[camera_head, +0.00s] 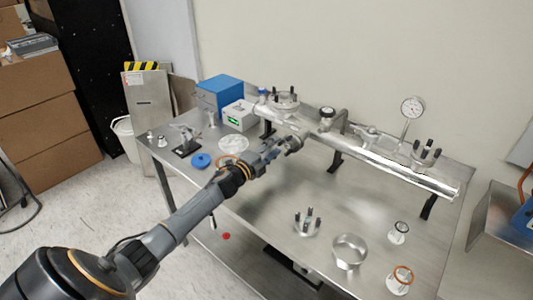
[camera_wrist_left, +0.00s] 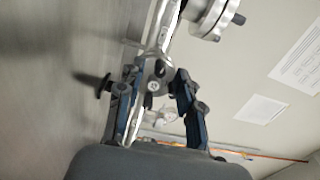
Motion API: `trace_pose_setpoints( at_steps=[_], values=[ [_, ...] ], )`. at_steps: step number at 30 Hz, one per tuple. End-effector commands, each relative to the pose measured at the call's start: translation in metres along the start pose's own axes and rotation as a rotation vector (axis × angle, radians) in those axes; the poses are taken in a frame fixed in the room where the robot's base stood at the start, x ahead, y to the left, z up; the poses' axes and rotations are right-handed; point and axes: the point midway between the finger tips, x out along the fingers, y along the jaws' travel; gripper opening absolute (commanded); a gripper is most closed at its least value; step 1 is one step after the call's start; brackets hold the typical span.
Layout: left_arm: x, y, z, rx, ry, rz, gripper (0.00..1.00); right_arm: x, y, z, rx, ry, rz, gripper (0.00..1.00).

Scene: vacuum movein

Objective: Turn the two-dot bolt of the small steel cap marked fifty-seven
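My left gripper (camera_head: 292,144) reaches across the bench to the left part of the long steel tube (camera_head: 375,160). A small round steel piece shows at its fingertips. In the left wrist view my gripper (camera_wrist_left: 160,78) has its two blue-grey fingers on either side of a small round steel end (camera_wrist_left: 157,68). This may be the small cap. Whether the fingers touch it is unclear. I cannot read the number fifty-seven or make out the two-dot bolt. My right gripper is not in view.
A flanged port with dark bolts (camera_head: 285,98) stands on the tube's left end, another (camera_head: 427,152) at its right. A pressure gauge (camera_head: 412,106) rises behind. Loose fittings, a steel ring (camera_head: 349,250) and a bolted flange (camera_head: 307,223) stand at the front. The bench centre is clear.

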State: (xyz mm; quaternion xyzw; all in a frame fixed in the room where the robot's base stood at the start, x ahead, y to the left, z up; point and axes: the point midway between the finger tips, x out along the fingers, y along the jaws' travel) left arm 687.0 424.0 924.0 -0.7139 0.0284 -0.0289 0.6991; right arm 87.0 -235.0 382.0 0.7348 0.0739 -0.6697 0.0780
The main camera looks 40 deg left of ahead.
Motion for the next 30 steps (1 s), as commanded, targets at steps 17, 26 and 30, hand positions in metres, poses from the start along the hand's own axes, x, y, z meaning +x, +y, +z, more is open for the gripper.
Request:
trace_pose_setpoints(
  at_steps=[17, 26, 30],
  values=[
    [-0.099, 0.001, 0.000, 0.000, 0.000, 0.003, 0.36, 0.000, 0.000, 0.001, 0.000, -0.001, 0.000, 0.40],
    [-0.117, 0.001, 0.000, 0.000, 0.000, 0.001, 0.36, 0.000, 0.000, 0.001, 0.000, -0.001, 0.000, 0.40],
    [-0.117, 0.000, 0.000, 0.000, 0.000, 0.001, 0.36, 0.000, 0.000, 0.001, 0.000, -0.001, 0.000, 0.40]
  ],
)
